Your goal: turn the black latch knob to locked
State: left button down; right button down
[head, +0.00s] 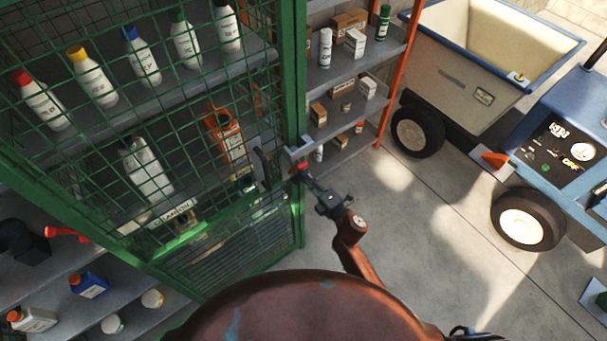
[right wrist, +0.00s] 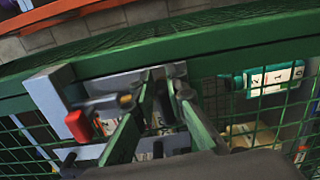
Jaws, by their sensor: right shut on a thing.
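A green mesh cage door (head: 160,115) has a grey latch fitting (head: 297,147) with a red part (head: 301,165) on its right-hand green post. My right gripper (head: 308,174) reaches to this fitting. In the right wrist view, the grey latch plate (right wrist: 45,98) and the red part (right wrist: 78,126) lie left of my fingertips (right wrist: 168,88). The fingers are close together at the latch, shut on what seems to be the black latch knob. The knob is mostly hidden by the fingers, so its turn angle cannot be told. My left gripper is not in view.
A dark plate (head: 261,168) stands on the door left of the post. Several bottles and an orange container (head: 229,137) are behind the mesh. An open shelf (head: 345,80) with boxes stands behind, and a blue cart (head: 555,150) stands right. Floor between is clear.

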jog(key=shift+f+m, duration=0.2)
jog(key=shift+m, duration=0.2)
jog(key=c, duration=1.9)
grip_release()
jog(key=shift+r, duration=0.1)
jog(key=shift+c, duration=0.2)
jog(key=v, duration=1.2)
